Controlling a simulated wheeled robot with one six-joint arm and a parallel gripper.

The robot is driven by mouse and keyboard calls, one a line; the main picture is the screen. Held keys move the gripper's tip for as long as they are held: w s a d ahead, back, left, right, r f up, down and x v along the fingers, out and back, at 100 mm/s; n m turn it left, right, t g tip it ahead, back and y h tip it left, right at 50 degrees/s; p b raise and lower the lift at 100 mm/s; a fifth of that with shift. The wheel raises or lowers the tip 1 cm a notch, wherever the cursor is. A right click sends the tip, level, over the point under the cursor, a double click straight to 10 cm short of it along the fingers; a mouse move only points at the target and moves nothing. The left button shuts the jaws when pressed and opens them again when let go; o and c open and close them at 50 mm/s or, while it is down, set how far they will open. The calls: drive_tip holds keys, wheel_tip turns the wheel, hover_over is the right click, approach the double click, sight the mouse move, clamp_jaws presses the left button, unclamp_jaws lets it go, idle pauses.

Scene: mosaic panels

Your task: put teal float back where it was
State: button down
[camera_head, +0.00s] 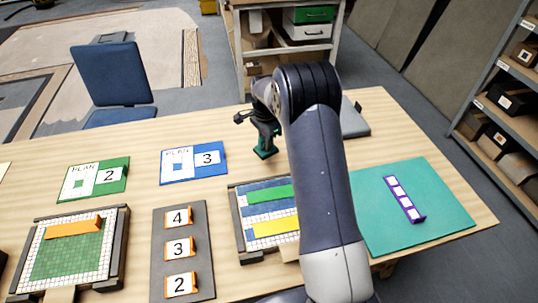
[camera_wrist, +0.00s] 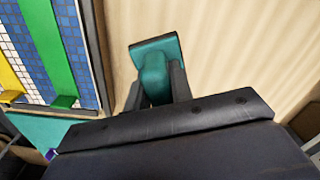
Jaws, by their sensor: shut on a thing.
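The teal float (camera_head: 265,153) has a flat plate and a raised handle. My gripper (camera_head: 268,134) is shut on its handle, over the wooden table behind the blue and white mosaic panel (camera_head: 238,213). In the wrist view the float (camera_wrist: 156,50) sits between the two fingers of my gripper (camera_wrist: 157,92), its plate beyond them. I cannot tell whether the plate touches the table. The blue mosaic panel, with a green strip (camera_head: 270,193) and a yellow strip (camera_head: 276,227), is partly hidden by my arm.
A teal mat (camera_head: 440,185) with a purple-edged strip (camera_head: 405,199) lies at right. A grey slab (camera_head: 354,121) is partly behind my arm. Plan cards 2 (camera_head: 94,179) and 3 (camera_head: 194,166), a number-card board (camera_head: 182,209) and a green mosaic panel (camera_head: 68,251) lie left.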

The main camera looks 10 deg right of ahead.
drive_tip(key=shift+f+p, duration=0.4)
drive_tip(key=shift+f, duration=2.85)
drive_tip(key=c, duration=1.3)
unclamp_jaws()
drive_tip(key=shift+o, duration=0.2)
wheel_tip(320, 180, up, 12)
drive_tip(key=shift+r+b, duration=0.15)
drive_tip(key=shift+b, duration=0.65)
wheel_tip(320, 180, down, 12)
drive_tip(key=shift+p, duration=1)
drive_tip(key=shift+r+b, duration=0.45)
drive_tip(key=shift+r, duration=1.15)
drive_tip(key=shift+f, duration=0.1)
